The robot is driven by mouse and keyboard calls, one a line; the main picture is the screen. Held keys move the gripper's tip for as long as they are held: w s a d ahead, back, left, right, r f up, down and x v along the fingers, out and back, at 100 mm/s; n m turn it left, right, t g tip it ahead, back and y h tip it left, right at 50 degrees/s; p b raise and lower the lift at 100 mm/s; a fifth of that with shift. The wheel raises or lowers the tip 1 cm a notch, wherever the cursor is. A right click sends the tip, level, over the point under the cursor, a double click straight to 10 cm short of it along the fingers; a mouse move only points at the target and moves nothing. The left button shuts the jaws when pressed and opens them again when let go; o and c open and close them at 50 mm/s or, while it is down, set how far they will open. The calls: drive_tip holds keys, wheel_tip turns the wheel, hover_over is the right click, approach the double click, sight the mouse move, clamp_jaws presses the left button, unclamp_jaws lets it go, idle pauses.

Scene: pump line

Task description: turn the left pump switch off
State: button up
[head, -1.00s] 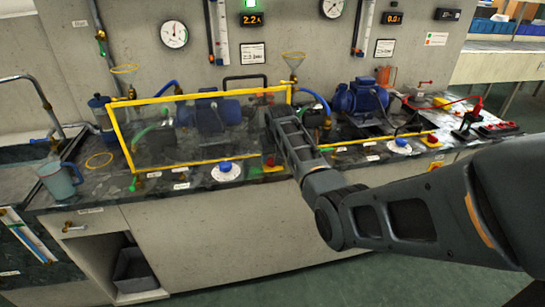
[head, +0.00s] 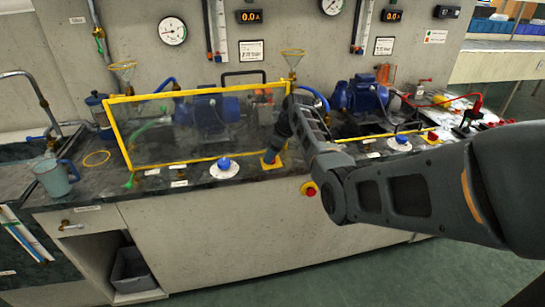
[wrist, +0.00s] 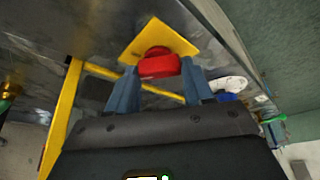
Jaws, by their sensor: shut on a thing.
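The left pump switch is a red knob (wrist: 158,63) on a yellow plate (wrist: 158,38), which also shows in the head view on the counter (head: 271,163). My gripper (wrist: 160,80) has one finger on each side of the red knob and is shut on it. In the head view my gripper (head: 276,150) reaches down to the plate and hides the knob. The left blue pump (head: 215,110) stands behind a clear guard with a yellow frame (head: 200,91). The orange display (head: 249,17) above it reads 0.0 A.
A white disc with a blue knob (head: 224,167) sits left of the switch. A red button (head: 309,189) is on the counter's front. The right blue pump (head: 360,95) and a jug (head: 54,178) stand farther off.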

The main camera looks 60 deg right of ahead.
drive_tip(key=n+y+b, duration=0.1)
drive_tip(key=n+b, duration=0.1)
drive_tip(key=n+y+b, duration=0.1)
drive_tip(key=n+b, duration=0.1)
drive_tip(key=n, duration=0.1)
drive_tip(key=shift+d+f+g, duration=0.15)
drive_tip(key=shift+d+g, duration=0.05)
drive_tip(key=shift+g, duration=0.1)
drive_tip(key=shift+w+n+y+b, duration=0.1)
drive_tip(key=shift+n+y+b, duration=0.2)
drive_tip(key=shift+n+b, duration=1)
drive_tip(key=shift+r+g, duration=0.2)
drive_tip(key=shift+g, duration=0.1)
drive_tip(key=o, duration=1)
drive_tip(key=shift+o, duration=0.2)
drive_tip(key=v, duration=0.7)
drive_tip(key=shift+d+r, duration=0.15)
drive_tip(key=shift+r, duration=0.2)
